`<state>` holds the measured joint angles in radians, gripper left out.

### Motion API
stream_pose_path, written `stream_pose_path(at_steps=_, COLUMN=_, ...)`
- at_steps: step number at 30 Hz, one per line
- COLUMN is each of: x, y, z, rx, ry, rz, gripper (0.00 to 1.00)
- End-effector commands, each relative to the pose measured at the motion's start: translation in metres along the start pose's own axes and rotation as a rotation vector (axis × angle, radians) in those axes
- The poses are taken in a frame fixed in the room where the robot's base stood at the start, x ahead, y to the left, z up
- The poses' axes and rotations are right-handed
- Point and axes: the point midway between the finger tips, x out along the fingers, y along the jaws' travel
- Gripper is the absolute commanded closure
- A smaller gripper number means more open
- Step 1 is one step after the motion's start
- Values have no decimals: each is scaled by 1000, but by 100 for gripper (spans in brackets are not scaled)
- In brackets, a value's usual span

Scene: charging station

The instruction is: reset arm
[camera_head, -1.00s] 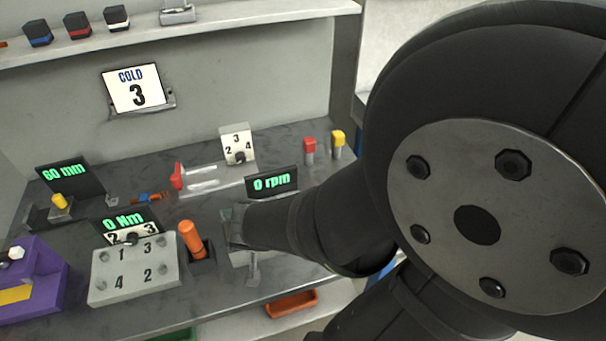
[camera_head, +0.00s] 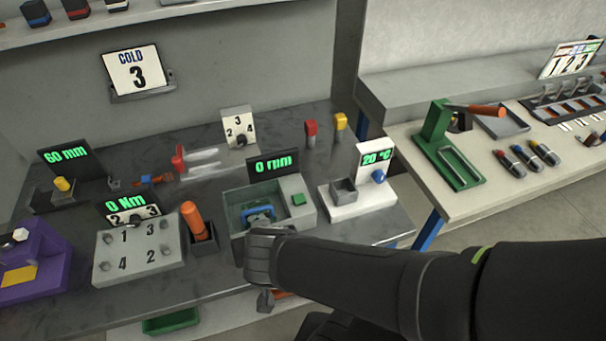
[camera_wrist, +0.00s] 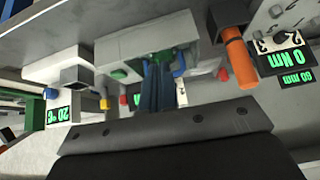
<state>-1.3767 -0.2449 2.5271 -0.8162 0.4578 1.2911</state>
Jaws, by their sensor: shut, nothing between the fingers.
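My gripper (camera_wrist: 161,72) shows in the wrist view as two dark blue fingers side by side, shut with nothing seen between them. They overlap the grey open box (camera_wrist: 125,45) in that picture; I cannot tell whether they touch it. In the head view my black arm reaches in from the lower right and its end lies in front of the grey box (camera_head: 297,190) with the green button. Something blue (camera_head: 258,213) shows within that box, and I cannot tell whether it is my fingers or another part.
An orange handle (camera_head: 193,218) stands left of the box, beside a numbered grey block (camera_head: 135,257). A white 20 °C unit (camera_head: 362,202) stands to the right. A second bench (camera_head: 540,190) holds a green press (camera_head: 445,150). A purple fixture (camera_head: 30,265) sits far left.

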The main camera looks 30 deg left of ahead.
Motion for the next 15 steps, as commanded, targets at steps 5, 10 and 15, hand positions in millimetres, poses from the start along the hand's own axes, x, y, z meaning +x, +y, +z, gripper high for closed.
stream_pose_path(at_steps=5, x=0, y=0, z=1, rx=0, ry=0, rz=0, gripper=100)
stream_pose_path(at_steps=10, x=0, y=0, z=0, rx=0, ry=0, rz=0, gripper=100)
stream_pose_path(at_steps=15, x=3, y=0, z=-7, rx=2, ry=-1, rz=1, gripper=100)
